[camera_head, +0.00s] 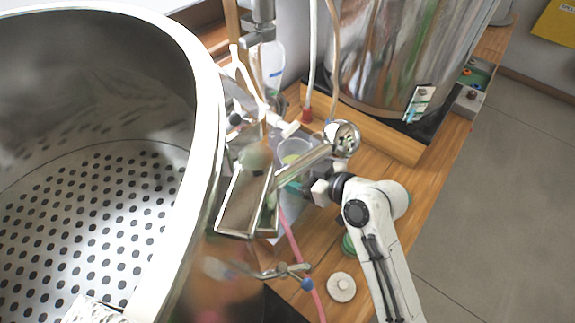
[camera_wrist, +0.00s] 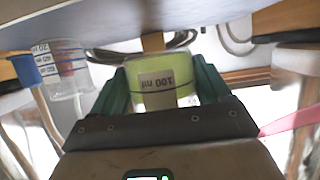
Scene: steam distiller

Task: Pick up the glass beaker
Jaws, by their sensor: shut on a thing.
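The glass beaker (camera_head: 294,149) is small and clear with yellow-green content. It stands among the metal parts between the two big vessels in the head view. My gripper (camera_wrist: 152,88) is shut on the beaker, one finger on each side. In the head view my gripper (camera_head: 297,184) reaches in from the lower right, partly hidden by a slanted metal tube. The beaker's base is hidden, so I cannot tell whether it touches the surface below.
A large steel vat (camera_head: 213,110) with a perforated floor fills the left. A shiny metal vessel (camera_head: 395,50) stands at the back right. The slanted metal tube (camera_head: 303,165) passes close above my gripper. A pink hose (camera_head: 298,250) hangs nearby. Another marked clear vessel (camera_wrist: 70,75) shows at left.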

